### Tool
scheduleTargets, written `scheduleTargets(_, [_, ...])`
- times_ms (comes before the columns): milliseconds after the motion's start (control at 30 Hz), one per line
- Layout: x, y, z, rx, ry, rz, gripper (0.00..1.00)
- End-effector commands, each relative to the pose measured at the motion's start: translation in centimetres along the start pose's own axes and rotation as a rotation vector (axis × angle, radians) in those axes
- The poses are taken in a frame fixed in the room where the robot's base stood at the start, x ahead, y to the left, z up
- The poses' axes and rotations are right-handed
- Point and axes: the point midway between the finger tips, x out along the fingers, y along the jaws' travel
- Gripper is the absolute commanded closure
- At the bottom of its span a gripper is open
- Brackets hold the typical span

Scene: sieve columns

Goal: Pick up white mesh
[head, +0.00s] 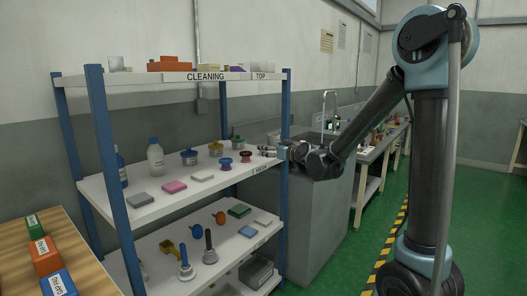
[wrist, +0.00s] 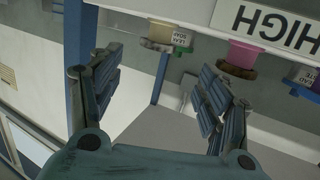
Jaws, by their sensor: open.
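No thing is clearly marked as the white mesh. Two pale flat pads could match it: one pad (head: 202,176) lies near the front of the middle shelf, and another pad (head: 264,221) lies on the lower shelf. At this size I cannot tell a mesh surface. My gripper (head: 281,152) is at the right end of the middle shelf, beside the post. In the wrist view my gripper (wrist: 155,95) is open, fingers wide apart, with nothing between them.
The middle shelf (head: 150,212) also holds bottles, lidded pots, a pink pad (head: 174,186) and small spools. The wrist view shows the HIGH label (wrist: 270,24) upside down and a pink-and-brown piece (wrist: 240,58). A blue post (head: 284,200) stands close to my arm.

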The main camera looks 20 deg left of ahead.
Motion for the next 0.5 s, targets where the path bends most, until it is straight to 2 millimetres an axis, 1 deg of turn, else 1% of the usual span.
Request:
scheduleTargets(33, [0.8, 0.0, 0.0, 0.0, 0.0, 0.0, 0.3])
scheduleTargets(200, [2.9, 0.0, 0.0, 0.0, 0.0, 0.0, 0.3])
scheduleTargets(300, [3.6, 0.0, 0.0, 0.0, 0.0, 0.0, 0.3])
scheduleTargets(500, [4.2, 0.0, 0.0, 0.001, 0.0, 0.0, 0.3])
